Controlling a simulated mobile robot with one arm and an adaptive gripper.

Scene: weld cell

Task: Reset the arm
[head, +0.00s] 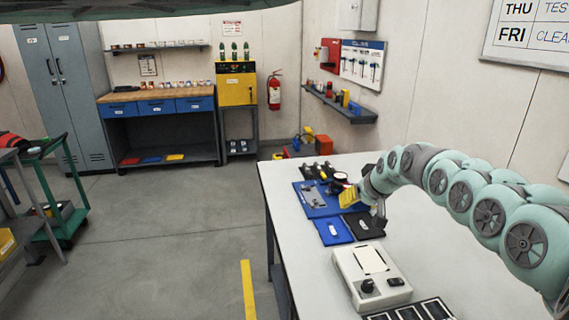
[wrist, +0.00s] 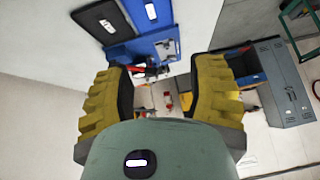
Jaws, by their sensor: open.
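My arm reaches in from the right in the head view, over the white table (head: 287,217). My gripper (head: 360,205) has yellow pads and hangs above the far half of the table, near the blue mat. In the wrist view my gripper (wrist: 160,90) shows its two yellow ribbed fingers wide apart. Nothing is between them but distant background. I see no object held.
On the table are a blue mat (head: 312,206) with tools, a blue pad (head: 333,230), a black pad (head: 371,229) and a white box with a knob (head: 347,263). A workbench (head: 155,103), grey locker (head: 66,85) and green cart (head: 66,225) stand beyond open floor.

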